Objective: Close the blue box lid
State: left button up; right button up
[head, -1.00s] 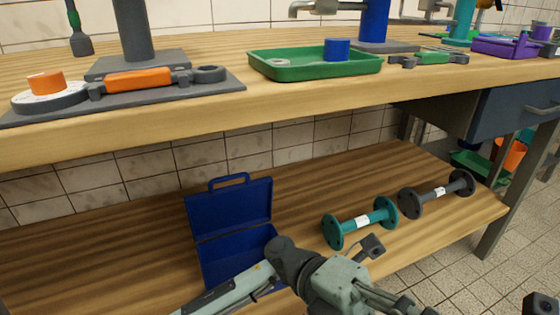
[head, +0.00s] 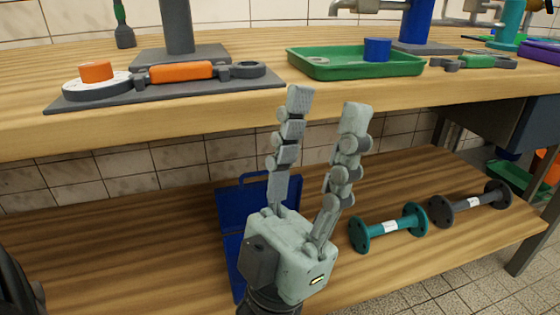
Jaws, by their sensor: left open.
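The blue box (head: 233,262) stands on the lower wooden shelf, mostly hidden behind my left gripper. Its lid (head: 236,204) stands upright and open at the back, with a handle on its top edge. My left gripper (head: 322,103) is in front of the box, fingers pointing up and spread apart, with nothing between them. The fingertips overlap the front edge of the upper bench in the picture; I cannot tell whether they touch anything. My right gripper is not in view.
A teal flanged pipe (head: 390,227) and a dark flanged pipe (head: 470,203) lie on the lower shelf (head: 110,250) to the right. The upper bench (head: 130,129) overhangs it, holding a green tray (head: 350,70) and an orange-handled tool (head: 181,72). The shelf left of the box is clear.

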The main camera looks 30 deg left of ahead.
aim_at(236, 204)
jog(key=k+j+u, duration=0.1)
jog(key=k+j, duration=0.65)
jog(key=i+j, duration=0.25)
jog(key=i, duration=0.15)
